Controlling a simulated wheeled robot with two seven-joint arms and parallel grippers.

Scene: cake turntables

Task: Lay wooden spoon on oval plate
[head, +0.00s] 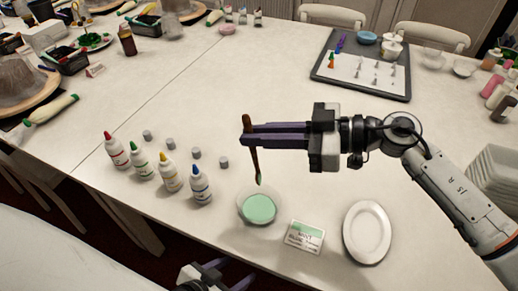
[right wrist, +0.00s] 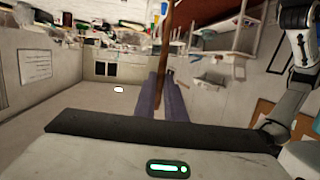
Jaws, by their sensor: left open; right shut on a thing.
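The wooden spoon (head: 254,160) is held nearly upright in my right gripper (head: 246,139), which is shut on its upper part. Its lower tip is coloured green and hangs above the bowl of green icing (head: 259,207), apart from it. In the right wrist view the spoon's handle (right wrist: 163,55) stands between the purple fingers (right wrist: 161,95). The white oval plate (head: 367,233) lies empty on the table to the right of the bowl. My left gripper (head: 228,276) is open at the bottom edge of the head view, partly cut off, with nothing seen in it.
A small label card (head: 305,237) stands between bowl and plate. A dark tray (head: 362,65) with piping tips lies at the back. The table around the plate is mostly clear.

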